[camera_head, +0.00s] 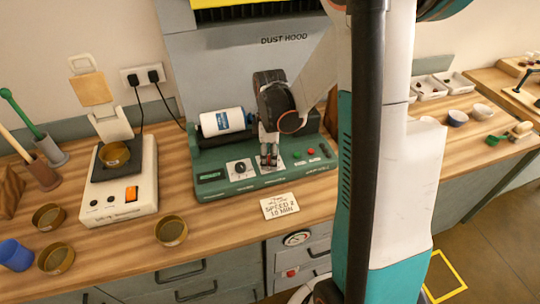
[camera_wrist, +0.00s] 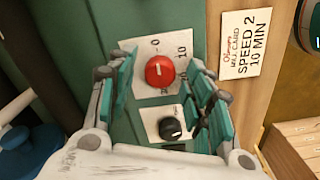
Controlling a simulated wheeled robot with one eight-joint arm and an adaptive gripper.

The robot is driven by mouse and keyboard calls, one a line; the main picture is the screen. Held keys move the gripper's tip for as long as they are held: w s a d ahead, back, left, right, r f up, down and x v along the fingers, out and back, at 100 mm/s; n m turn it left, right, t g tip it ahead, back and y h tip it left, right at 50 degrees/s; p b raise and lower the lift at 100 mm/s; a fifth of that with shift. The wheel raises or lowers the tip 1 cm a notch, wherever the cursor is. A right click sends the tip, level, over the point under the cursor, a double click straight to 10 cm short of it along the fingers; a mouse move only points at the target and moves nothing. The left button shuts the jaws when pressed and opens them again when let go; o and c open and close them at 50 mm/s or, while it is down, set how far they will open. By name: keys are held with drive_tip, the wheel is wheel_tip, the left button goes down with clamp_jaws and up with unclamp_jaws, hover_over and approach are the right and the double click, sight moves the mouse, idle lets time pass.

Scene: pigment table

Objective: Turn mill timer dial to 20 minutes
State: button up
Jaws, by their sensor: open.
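The mill (camera_head: 215,185) is a green machine with a white jar (camera_head: 222,121) lying on it, under the dust hood. In the wrist view a red dial (camera_wrist: 160,70) sits on a white plate marked 0, 10 and more; its exact setting is too small to read. A black knob (camera_wrist: 171,129) on another white plate is beside it; in the head view a black knob (camera_head: 240,167) shows left of my gripper. My gripper (camera_head: 268,160) is open over the front panel. In the wrist view its fingers (camera_wrist: 162,88) stand apart on both sides of the red dial, contact unclear.
A card (camera_head: 279,206) reading "SPEED 2 10 MIN" lies in front of the mill. Green and red buttons (camera_head: 310,151) are right of my gripper. A scale (camera_head: 125,180) and several brass dishes (camera_head: 171,231) stand left. Bowls (camera_head: 457,118) are at right.

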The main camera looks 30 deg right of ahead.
drive_tip(key=c, duration=1.1)
